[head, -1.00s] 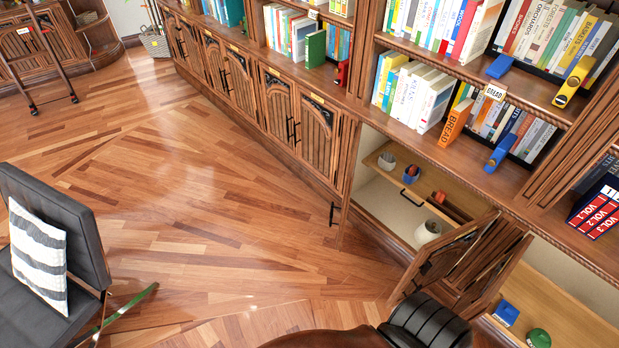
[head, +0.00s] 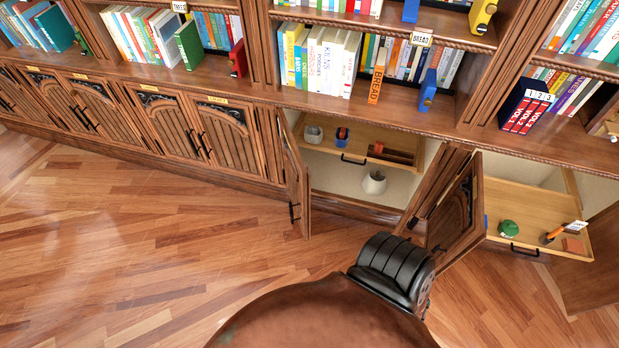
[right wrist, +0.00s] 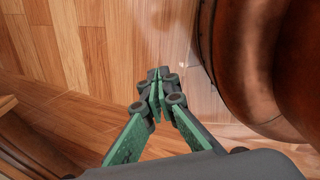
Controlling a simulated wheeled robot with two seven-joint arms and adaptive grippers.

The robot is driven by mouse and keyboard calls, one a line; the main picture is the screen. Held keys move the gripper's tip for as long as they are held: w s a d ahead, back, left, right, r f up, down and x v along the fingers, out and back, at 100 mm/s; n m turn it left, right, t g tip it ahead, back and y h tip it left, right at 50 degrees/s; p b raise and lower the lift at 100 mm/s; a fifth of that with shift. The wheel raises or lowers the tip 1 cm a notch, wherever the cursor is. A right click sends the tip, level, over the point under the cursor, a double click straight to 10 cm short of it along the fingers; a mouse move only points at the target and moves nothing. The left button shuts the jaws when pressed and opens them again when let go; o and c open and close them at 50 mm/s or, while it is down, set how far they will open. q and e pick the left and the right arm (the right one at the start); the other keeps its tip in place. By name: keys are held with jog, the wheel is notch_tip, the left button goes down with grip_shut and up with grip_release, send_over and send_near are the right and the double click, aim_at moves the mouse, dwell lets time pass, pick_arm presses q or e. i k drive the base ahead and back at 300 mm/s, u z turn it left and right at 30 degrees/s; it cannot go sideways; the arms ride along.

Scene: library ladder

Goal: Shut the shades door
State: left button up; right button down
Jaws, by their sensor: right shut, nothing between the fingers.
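In the head view, the low middle cabinet stands open. It holds a pale lampshade-like item (head: 374,182) on its floor. Its left door (head: 294,178) is swung out towards me. On its right side, dark carved door leaves (head: 460,213) also stand out at an angle, close together. I cannot read a label naming the shades door. My right gripper (right wrist: 160,78) shows only in the right wrist view, shut and empty, above the wood floor and apart from any door. My left gripper is not in view.
A brown leather rounded thing (head: 320,318) fills the bottom middle, with a black ribbed thing (head: 393,272) at its edge. The leather also shows at the right wrist view's upper right (right wrist: 245,60). A drawer (head: 530,215) is pulled out at right. Floor at left is clear.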

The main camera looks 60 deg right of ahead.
aim_at(297, 177)
jog(key=z, duration=1)
jog(key=i, duration=0.85)
jog(key=z, duration=0.45)
jog(key=k, duration=1.05)
jog(key=z, duration=0.25)
jog(key=i, duration=0.55)
jog(key=z, duration=0.1)
